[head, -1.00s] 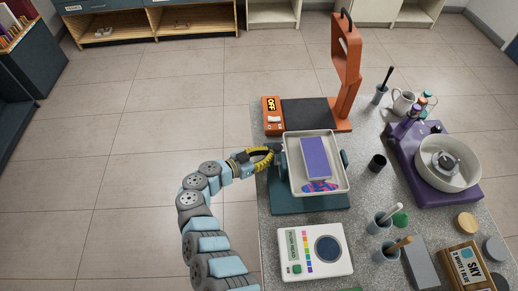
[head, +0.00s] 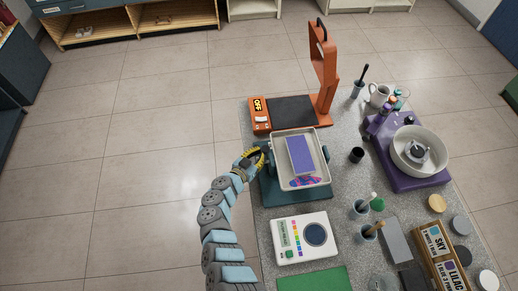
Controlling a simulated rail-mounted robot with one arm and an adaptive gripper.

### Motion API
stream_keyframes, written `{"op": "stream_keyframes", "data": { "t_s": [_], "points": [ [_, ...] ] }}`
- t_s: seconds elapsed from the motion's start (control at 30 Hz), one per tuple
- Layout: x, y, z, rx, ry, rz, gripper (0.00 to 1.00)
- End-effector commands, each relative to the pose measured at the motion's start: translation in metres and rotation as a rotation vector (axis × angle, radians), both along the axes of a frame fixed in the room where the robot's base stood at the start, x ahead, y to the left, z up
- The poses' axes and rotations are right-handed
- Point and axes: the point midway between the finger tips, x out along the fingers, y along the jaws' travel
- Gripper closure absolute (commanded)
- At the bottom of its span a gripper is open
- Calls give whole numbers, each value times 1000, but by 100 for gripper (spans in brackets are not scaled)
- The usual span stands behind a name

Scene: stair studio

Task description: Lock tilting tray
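The tilting tray is a white shallow pan (head: 323,150) on a dark teal stand (head: 287,198), near the left edge of the speckled worktop. A purple-blue block (head: 300,155) and a pink-and-blue patterned patch (head: 304,181) lie in it. My gripper (head: 264,154), with yellow-and-black fingers, is at the left side of the tray, by the stand's left side support. The fingers are small and overlap dark parts there. I cannot tell whether they touch or hold anything, and no lock part shows clearly.
An orange press (head: 326,70) with a dark plate and OFF panel stands behind the tray. A white colour-button device (head: 304,238) is in front. Right are a dark cup (head: 357,154) and a purple wheel with a white basin (head: 406,165). Floor at left is clear.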

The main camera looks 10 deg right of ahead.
Motion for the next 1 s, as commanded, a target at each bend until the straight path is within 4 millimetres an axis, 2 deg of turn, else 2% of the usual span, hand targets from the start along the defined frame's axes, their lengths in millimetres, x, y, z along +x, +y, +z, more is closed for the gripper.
{"op": "stream_keyframes", "data": {
  "t_s": [0.57, 0.87, 1.0],
  "points": [
    [-2, 2, 0, 0, 4, 17, 100],
    [-25, 21, 10, 1, 7, 17, 100],
    [-35, 33, 9, 3, 3, 16, 100]
  ]
}}
